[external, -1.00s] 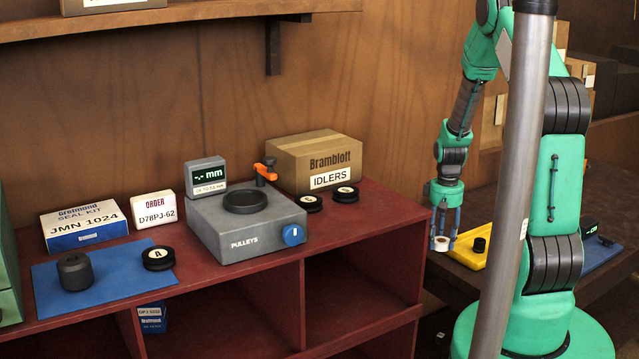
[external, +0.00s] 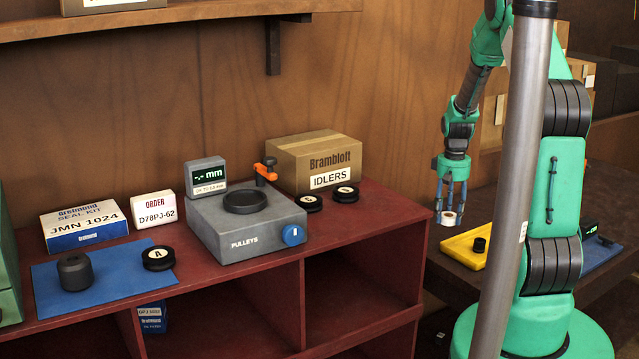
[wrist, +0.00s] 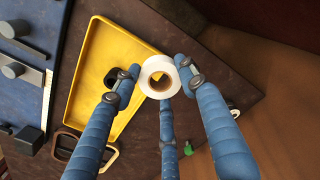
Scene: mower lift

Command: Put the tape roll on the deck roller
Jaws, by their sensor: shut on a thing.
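The tape roll (external: 450,219), a white ring with a brown core, is held between the blue fingers of my gripper (external: 451,205). In the wrist view my gripper (wrist: 160,80) has its fingertips around the tape roll (wrist: 149,77). It hangs in the air right of the red bench, above the yellow tray's side. A dark grey upright cylinder (external: 75,272), which looks like the deck roller, stands on the blue mat on the bench, far left of my gripper. A smaller black cylinder (external: 479,245) is in the yellow tray, so I cannot be sure which is the deck roller.
The red bench (external: 345,235) carries a grey pulley gauge (external: 245,225), a Brambloft carton (external: 317,160), a seal kit box (external: 85,226) and several black pulleys. A yellow tray (wrist: 85,85) and a blue mat (wrist: 20,105) lie on the dark table. A metal post (external: 515,180) stands in front of my arm.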

